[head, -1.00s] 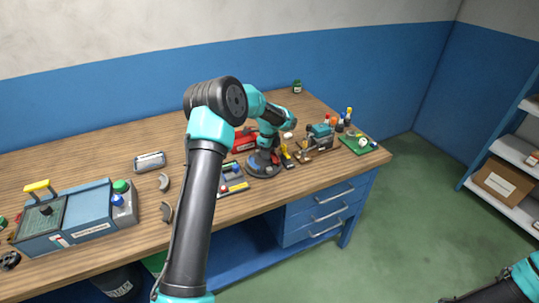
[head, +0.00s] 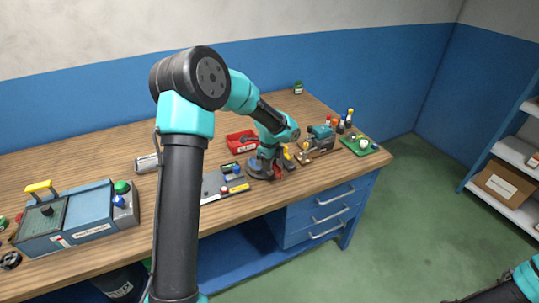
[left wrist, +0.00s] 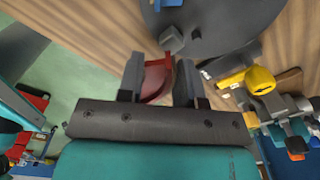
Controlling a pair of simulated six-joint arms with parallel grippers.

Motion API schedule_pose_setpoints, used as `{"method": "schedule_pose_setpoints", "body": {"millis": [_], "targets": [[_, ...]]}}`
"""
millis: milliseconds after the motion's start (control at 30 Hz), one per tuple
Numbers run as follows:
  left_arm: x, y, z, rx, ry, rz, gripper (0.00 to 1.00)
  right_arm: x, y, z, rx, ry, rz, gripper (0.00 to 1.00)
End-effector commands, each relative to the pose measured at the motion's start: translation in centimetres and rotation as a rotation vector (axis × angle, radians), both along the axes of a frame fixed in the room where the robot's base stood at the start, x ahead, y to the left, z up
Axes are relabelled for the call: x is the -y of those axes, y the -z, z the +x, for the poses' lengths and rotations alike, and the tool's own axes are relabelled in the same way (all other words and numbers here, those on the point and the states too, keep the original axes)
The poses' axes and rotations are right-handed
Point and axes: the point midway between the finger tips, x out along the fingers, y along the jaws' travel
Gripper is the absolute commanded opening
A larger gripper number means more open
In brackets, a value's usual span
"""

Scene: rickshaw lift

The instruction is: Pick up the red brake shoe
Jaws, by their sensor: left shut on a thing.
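The red brake shoe (left wrist: 157,80) is a curved red piece between the two fingers of my left gripper (left wrist: 160,78) in the left wrist view. The gripper is shut on it. In the head view my left gripper (head: 272,170) points down at the dark round disc (head: 253,170), near the table's front edge. A bit of the red shoe (head: 278,173) shows beside it. I cannot tell how high the shoe is above the table. The disc also shows in the left wrist view (left wrist: 235,18), with grey pieces at its edge. My right gripper is out of view.
A red bin (head: 240,141) stands behind the disc. A tray of small parts (head: 225,186) lies to its left. A vise-like tool (head: 320,136) and a green board (head: 360,146) stand to the right. A blue machine (head: 80,215) fills the left end.

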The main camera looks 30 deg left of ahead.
Motion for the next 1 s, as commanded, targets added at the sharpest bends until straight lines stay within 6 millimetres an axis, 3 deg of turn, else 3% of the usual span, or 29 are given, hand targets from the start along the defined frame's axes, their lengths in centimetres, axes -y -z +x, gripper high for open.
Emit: {"method": "schedule_pose_setpoints", "body": {"millis": [133, 333, 1000], "targets": [[1.5, -0.3, -2.4, -0.001, 0.003, 0.000, 0.05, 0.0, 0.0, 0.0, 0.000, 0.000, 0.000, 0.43], [2.7, -0.5, -4.1, 0.000, 0.002, 0.000, 0.05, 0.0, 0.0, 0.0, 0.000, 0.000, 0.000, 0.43], [3.0, -0.5, -4.5, 0.001, -0.003, 0.000, 0.05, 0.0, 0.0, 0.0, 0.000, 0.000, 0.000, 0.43]]}}
